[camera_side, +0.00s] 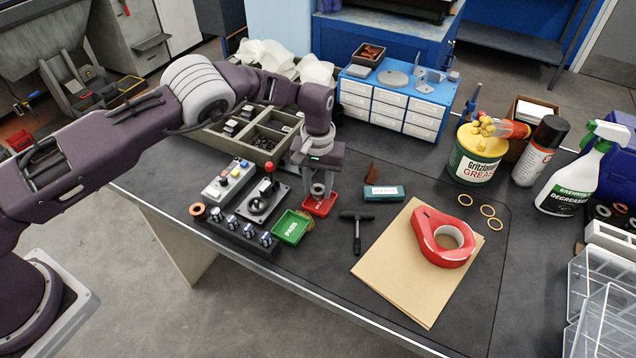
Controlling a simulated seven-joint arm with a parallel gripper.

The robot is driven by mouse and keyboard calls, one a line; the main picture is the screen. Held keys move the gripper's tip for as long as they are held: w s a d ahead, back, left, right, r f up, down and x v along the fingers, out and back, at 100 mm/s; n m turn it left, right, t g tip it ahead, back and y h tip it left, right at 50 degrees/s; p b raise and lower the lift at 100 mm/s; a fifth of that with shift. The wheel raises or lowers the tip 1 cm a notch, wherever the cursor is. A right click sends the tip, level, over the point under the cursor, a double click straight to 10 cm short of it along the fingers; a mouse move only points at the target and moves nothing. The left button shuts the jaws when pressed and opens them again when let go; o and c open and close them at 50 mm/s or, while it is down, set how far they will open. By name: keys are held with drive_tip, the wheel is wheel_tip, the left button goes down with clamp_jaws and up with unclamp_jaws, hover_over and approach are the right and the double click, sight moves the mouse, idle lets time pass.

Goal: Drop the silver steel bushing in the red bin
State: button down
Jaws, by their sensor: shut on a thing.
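My gripper (318,181) points down over the red bin (322,211), a small shallow tray on the dark bench. It is shut on the silver steel bushing (317,188), a small grey ring between its fingertips. The bushing appears to be just above or inside the red bin; I cannot tell whether it touches the bottom. The fingers and the bushing hide part of the bin's far side.
A green tray (291,227) stands close at the left front of the red bin. A joystick box (263,203) and a row of knobs (240,233) are left of it. A black T-handle tool (357,229), a teal box (383,192) and a red tape dispenser (437,243) lie to the right.

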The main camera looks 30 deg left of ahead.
drive_tip(key=shift+f, duration=0.1)
drive_tip(key=c, duration=0.9)
unclamp_jaws()
wheel_tip(320, 180, up, 7)
drive_tip(key=shift+r, duration=0.1)
drive_tip(key=shift+r, duration=2.45)
